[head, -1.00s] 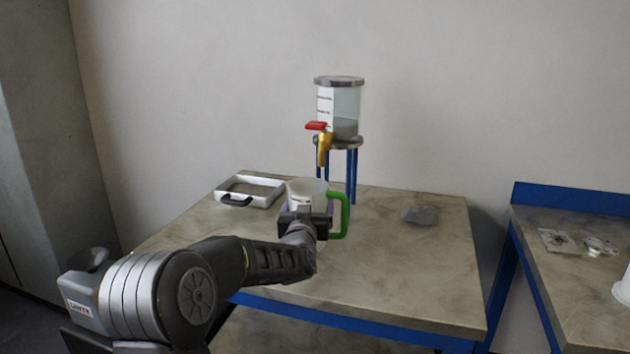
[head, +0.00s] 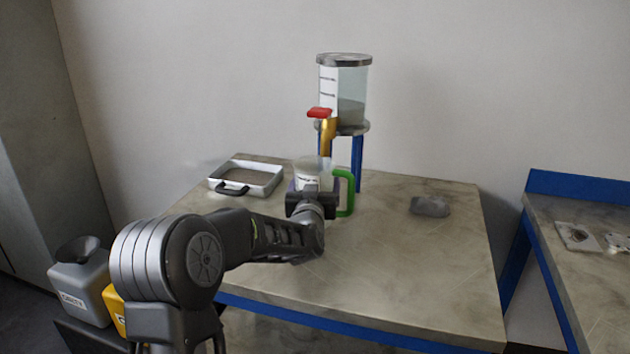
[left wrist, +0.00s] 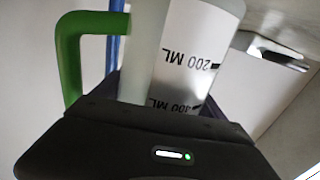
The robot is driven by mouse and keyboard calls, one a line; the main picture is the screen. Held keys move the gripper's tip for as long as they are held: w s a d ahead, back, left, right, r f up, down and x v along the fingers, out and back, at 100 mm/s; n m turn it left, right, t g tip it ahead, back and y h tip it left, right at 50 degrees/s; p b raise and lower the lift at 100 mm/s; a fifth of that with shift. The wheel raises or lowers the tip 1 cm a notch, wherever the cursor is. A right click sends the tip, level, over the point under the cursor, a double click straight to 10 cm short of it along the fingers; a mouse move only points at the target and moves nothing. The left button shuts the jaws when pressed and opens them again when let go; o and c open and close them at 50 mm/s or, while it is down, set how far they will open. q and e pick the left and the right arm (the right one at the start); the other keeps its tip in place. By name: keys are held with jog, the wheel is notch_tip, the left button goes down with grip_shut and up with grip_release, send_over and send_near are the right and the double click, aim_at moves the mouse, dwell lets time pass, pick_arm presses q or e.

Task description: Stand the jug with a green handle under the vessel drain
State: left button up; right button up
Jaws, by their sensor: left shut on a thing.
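The jug (head: 312,168) is whitish and translucent with a green handle (head: 346,193) on its right side. My left gripper (head: 312,196) is shut on the jug, hiding its lower part in the head view. In the left wrist view the jug (left wrist: 190,50) has volume marks, and its green handle (left wrist: 72,60) is at the left. The vessel (head: 345,92) is a clear cylinder with a metal lid on a blue-legged stand. Its brass drain (head: 327,136) with a red lever points down just above the jug's top. I cannot tell whether the jug touches the table. My right gripper is not in view.
A white tray (head: 269,187) with a dark handle lies left of the jug on the table (head: 400,270). A grey lump (head: 430,206) lies to the right. A second blue-edged table (head: 575,270) stands at the right.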

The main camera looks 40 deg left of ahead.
pick_arm(q)
jog(key=shift+s+d+f, duration=0.1)
jog(key=shift+s+f, duration=0.1)
jog(key=shift+f, duration=0.4)
jog(key=shift+s+d+r, duration=0.15)
jog(key=shift+s+r, duration=0.1)
jog(key=shift+s, duration=0.05)
jog(key=shift+w, duration=0.15)
jog(key=shift+f, duration=0.3)
jog(key=o, duration=1.5)
jog(key=shift+r, duration=0.1)
jog(key=shift+r, duration=0.15)
jog(key=v, duration=1.2)
jog(key=shift+b, duration=0.35)
